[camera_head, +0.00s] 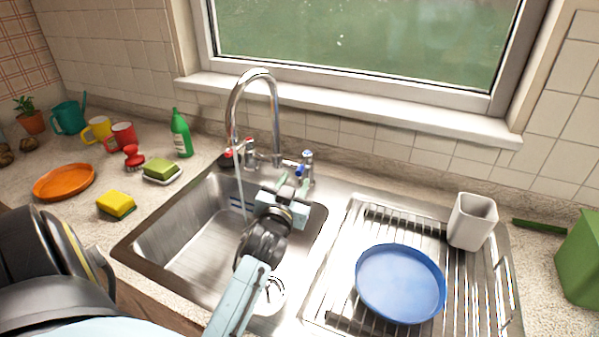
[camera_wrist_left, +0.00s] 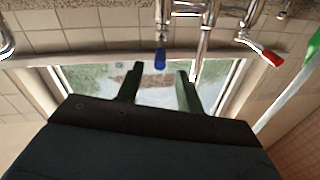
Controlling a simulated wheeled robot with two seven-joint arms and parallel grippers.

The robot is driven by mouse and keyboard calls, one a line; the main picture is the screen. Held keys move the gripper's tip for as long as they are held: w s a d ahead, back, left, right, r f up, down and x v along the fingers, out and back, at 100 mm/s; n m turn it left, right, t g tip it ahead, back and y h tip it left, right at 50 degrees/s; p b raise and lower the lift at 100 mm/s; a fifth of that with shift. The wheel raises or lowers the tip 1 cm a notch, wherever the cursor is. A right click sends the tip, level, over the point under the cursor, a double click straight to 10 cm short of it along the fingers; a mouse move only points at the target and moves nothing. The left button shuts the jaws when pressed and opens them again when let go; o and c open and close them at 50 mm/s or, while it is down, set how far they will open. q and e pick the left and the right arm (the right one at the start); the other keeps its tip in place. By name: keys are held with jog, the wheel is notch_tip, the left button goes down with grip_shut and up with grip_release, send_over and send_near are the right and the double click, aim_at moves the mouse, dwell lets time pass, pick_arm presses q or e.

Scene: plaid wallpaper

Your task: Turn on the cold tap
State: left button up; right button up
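The cold tap has a blue handle (camera_head: 301,170) at the right of the chrome faucet (camera_head: 274,110). The blue handle also shows in the left wrist view (camera_wrist_left: 160,58), just beyond and between my fingertips. My left gripper (camera_head: 293,182) is over the sink, close in front of the blue handle. Its two green fingers (camera_wrist_left: 160,78) are apart with nothing visibly held; I cannot tell if they touch the handle. The red handle (camera_head: 230,153) is at the faucet's left. A thin pale stream (camera_head: 240,188) falls from the spout. My right gripper is not in view.
The steel sink (camera_head: 150,235) is below my left arm. A drying rack (camera_head: 345,230) at right holds a blue plate (camera_head: 400,283) and a white cup (camera_head: 472,222). A green bottle (camera_head: 181,134), sponges and mugs stand on the left counter. The window sill (camera_head: 350,106) is behind.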

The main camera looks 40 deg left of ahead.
aim_at(299, 169)
pick_arm(q)
jog(key=x, duration=0.5)
jog(key=shift+w, duration=0.15)
grip_shut()
